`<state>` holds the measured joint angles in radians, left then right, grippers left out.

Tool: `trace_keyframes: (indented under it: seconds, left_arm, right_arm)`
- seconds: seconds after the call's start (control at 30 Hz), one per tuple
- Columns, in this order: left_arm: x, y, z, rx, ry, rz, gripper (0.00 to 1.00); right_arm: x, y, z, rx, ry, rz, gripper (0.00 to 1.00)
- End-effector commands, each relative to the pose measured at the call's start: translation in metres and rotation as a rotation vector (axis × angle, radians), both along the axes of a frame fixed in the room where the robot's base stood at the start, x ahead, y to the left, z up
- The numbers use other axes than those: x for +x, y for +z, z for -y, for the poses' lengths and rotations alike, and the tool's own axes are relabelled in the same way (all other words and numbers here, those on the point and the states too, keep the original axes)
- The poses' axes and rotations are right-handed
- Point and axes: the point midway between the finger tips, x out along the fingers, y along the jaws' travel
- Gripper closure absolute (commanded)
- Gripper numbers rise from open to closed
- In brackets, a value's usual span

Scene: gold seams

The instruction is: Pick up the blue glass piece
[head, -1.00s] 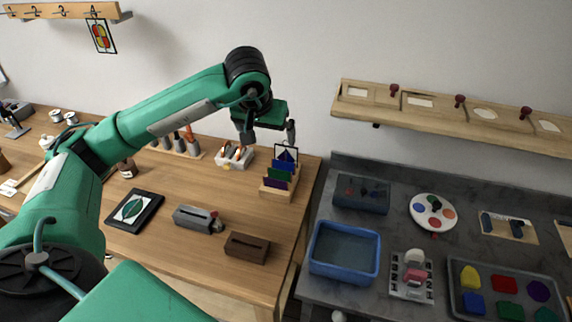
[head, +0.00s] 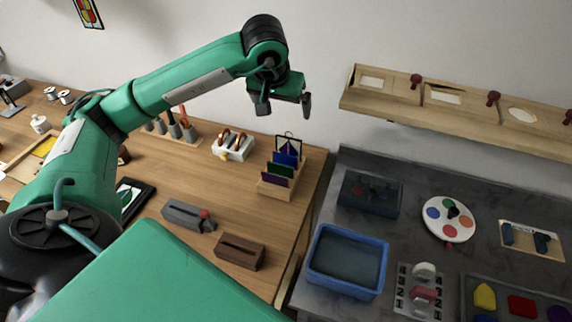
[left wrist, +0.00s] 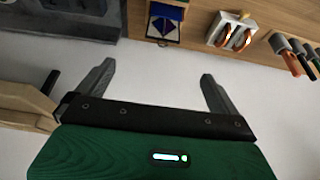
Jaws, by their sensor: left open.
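The blue glass piece (head: 288,158) stands in a small wooden rack (head: 269,190) near the right end of the wooden table. A green piece (head: 281,170) and a purple piece (head: 274,180) stand in front of it, hiding its lower part. A dark-framed piece (head: 289,141) stands behind it. My left gripper (head: 285,108) is open and empty, above and beyond the rack, apart from it. In the left wrist view the open fingers (left wrist: 157,82) have nothing between them; the rack (left wrist: 163,40) shows at the top. My right gripper is out of view.
A white holder with orange-handled tools (head: 233,146) stands left of the rack. A grey slotted block (head: 187,214) and a brown one (head: 240,251) lie in front. A wall shelf (head: 460,118) juts out at right, above a grey counter with a blue tub (head: 347,260).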

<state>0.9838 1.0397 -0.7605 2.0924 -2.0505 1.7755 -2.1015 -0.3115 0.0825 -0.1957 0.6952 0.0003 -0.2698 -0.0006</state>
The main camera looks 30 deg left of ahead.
Motion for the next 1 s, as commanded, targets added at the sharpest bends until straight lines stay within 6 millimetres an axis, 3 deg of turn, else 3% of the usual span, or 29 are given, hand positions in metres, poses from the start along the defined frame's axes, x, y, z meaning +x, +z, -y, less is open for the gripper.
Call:
trace_keyframes:
  seconds: [0.4,0.57,0.77,1.0]
  left_arm:
    - [0.000,-0.062,0.000,0.000,0.000,0.000,0.02]
    - [0.000,-0.079,0.000,0.000,0.000,0.000,0.02]
    - [0.005,-0.095,-0.001,0.000,0.001,-0.004,0.02]
    - [0.022,-0.138,-0.006,-0.001,0.000,-0.004,0.02]
  right_arm:
    - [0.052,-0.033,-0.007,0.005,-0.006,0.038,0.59]
    - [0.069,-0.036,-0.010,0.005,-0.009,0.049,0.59]
    - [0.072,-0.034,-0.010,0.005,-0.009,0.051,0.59]
    - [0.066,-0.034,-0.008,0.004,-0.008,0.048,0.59]
